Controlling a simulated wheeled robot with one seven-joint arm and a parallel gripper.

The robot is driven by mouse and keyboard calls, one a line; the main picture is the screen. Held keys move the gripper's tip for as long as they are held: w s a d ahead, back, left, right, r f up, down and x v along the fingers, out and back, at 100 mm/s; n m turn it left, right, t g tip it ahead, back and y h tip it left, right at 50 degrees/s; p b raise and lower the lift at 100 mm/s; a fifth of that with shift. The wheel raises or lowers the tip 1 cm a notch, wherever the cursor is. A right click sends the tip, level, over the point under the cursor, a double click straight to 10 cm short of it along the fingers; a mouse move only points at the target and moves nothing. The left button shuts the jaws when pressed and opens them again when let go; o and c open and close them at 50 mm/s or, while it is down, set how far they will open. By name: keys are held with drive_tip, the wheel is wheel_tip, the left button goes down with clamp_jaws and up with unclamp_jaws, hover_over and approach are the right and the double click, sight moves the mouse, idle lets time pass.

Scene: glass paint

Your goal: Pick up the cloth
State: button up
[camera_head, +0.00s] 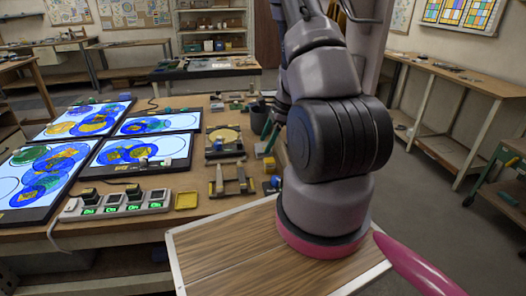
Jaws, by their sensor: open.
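No cloth can be made out for certain. A small flat yellow square (186,200) lies near the front edge of the workbench (115,228), just right of a power strip; I cannot tell if it is cloth or a tray. My arm rises through the right middle of the head view and hides part of the bench's right end. My gripper does not show; the arm runs out of the picture at the top.
Several lit panels with coloured circles (150,150) cover the bench's left side. The power strip (115,204), a brush cup (259,117) and a black-and-yellow tool (231,181) stand nearby. A green cart (505,185) is at right. Open floor (430,215) lies between cart and arm.

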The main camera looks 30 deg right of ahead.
drive_tip(key=shift+x, duration=0.95)
drive_tip(key=shift+c, duration=0.3)
drive_tip(key=c, duration=1)
drive_tip(key=shift+r, duration=0.1)
wheel_tip(320, 180, up, 10)
drive_tip(key=shift+f, duration=0.1)
